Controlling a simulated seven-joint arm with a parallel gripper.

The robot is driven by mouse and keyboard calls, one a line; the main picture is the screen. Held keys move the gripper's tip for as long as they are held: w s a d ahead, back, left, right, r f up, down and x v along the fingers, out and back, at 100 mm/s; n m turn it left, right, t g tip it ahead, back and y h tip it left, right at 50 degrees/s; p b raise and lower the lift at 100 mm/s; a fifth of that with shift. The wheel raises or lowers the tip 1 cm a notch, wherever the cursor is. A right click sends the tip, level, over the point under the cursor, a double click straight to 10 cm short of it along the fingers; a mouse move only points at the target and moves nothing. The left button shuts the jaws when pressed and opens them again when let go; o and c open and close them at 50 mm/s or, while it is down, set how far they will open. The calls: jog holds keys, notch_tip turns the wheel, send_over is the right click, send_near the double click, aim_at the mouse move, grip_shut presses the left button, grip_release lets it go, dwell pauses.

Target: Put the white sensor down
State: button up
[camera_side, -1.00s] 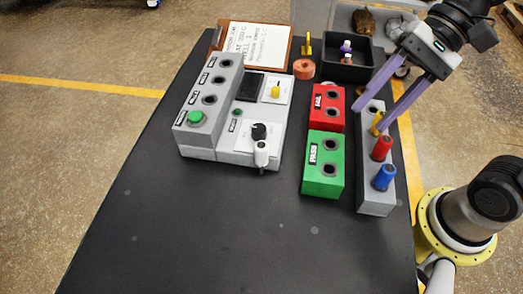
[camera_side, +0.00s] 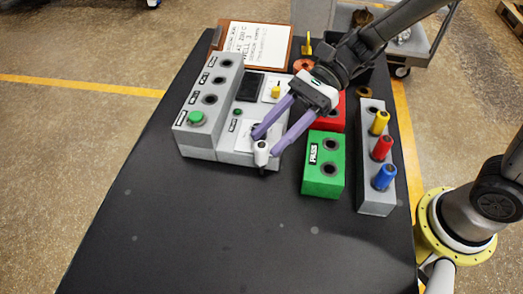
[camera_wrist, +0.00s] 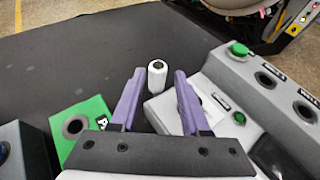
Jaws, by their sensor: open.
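The white sensor (camera_side: 261,151) is a small white cylinder standing at the front edge of the grey control box (camera_side: 232,150). It also shows in the wrist view (camera_wrist: 157,76), upright with a dark hole in its top. My gripper (camera_side: 264,143) is open, its two purple fingers reaching down to the sensor. In the wrist view the sensor appears between the fingertips, with a gap on each side. I cannot tell whether a finger touches it.
The green PASS block (camera_side: 323,165) and the red block (camera_side: 333,108) stand to the right. A grey rack (camera_side: 376,202) holds yellow (camera_side: 379,122), red (camera_side: 382,147) and blue (camera_side: 384,177) cylinders. A row of sockets (camera_side: 209,98) stands left. The front table (camera_side: 220,235) is clear.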

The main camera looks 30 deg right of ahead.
aim_at(256, 158)
jog(key=shift+s+f+x, duration=0.1)
jog(key=shift+f+x, duration=0.05)
jog(key=shift+x, duration=1.6)
jog(key=shift+s+f+x, duration=0.1)
jog(key=shift+f+x, duration=0.05)
jog(key=shift+x, duration=1.6)
jog(key=shift+d, duration=0.15)
grip_shut()
